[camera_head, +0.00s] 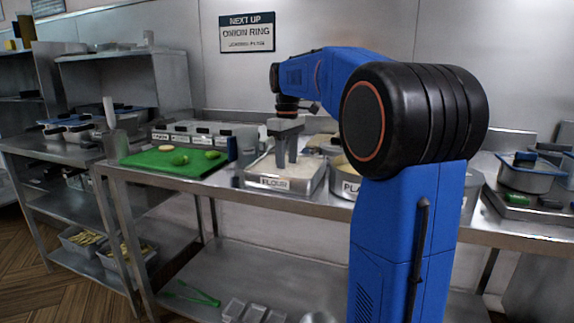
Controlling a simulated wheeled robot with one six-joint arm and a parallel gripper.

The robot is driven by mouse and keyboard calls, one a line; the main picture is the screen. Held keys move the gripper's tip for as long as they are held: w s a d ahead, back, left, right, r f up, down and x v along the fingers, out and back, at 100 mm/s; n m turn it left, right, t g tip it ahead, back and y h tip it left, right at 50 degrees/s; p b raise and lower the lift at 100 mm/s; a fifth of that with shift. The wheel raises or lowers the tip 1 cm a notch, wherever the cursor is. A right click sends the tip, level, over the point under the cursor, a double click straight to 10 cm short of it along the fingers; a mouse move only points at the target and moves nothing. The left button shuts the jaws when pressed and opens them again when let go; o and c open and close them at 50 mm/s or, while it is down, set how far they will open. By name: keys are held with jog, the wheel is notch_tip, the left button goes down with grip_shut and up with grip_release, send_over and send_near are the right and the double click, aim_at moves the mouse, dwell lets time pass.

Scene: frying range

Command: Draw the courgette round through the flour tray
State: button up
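The flour tray (307,187) is a metal tray labelled FLOUR, with pale flour in it, on the steel counter. My gripper (286,165) points straight down over the tray, its two grey fingers close together and their tips at or just above the flour. I cannot make out a courgette round between the fingertips; anything there is too small or hidden. Two green pieces lie on the green board to the left, one near the middle (179,159) and one further right (212,155). I cannot tell whether they are courgette.
A pale round piece (165,148) lies on the green cutting board (150,161). Labelled containers (203,136) stand behind the board. A vessel marked PLA (343,189) stands right of the flour tray, partly hidden by my arm. A pot (526,179) stands far right.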

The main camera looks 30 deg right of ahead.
jog(key=shift+a, duration=0.65)
jog(key=shift+d, duration=0.15)
jog(key=shift+d, duration=1.2)
jog(key=shift+a, duration=0.2)
